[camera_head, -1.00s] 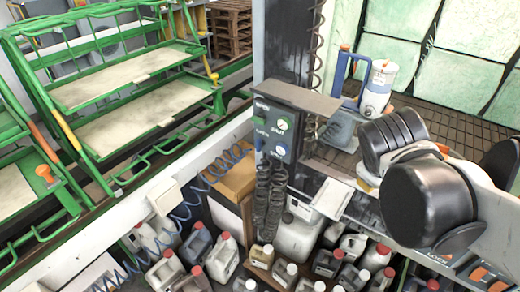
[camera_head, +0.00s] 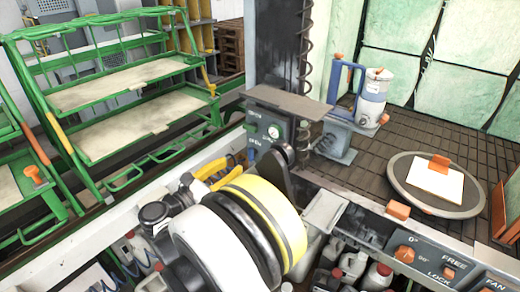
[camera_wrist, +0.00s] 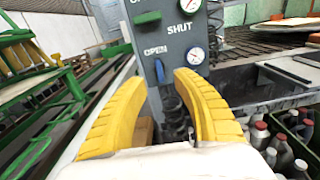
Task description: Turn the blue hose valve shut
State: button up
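The blue valve lever (camera_wrist: 160,72) is a small upright handle on the grey valve panel (camera_wrist: 178,42), just below the OPEN label; SHUT is printed higher up. In the wrist view, the yellow fingers of my gripper (camera_wrist: 161,79) are apart, with the lever showing in the gap near their tips. I see no clear contact with it. The panel also shows in the head view (camera_head: 270,130), with my arm in front of its lower part. Dark coiled hoses (camera_wrist: 172,108) hang below the valve, between the fingers.
A green valve handle (camera_wrist: 148,17) and gauges (camera_wrist: 196,56) are close to the blue lever. A shelf (camera_head: 290,102) juts out over the panel. Several jugs (camera_head: 352,263) stand below on the right. A round turntable (camera_head: 440,200) lies on the slatted surface at right.

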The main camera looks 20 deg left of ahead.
aim_at(249, 152)
jog(key=b+x, duration=0.1)
jog(key=x, duration=0.4)
jog(key=b+x, duration=0.2)
jog(key=x, duration=0.3)
jog(key=shift+w+a, duration=0.15)
jog(key=shift+a, duration=0.05)
grip_shut()
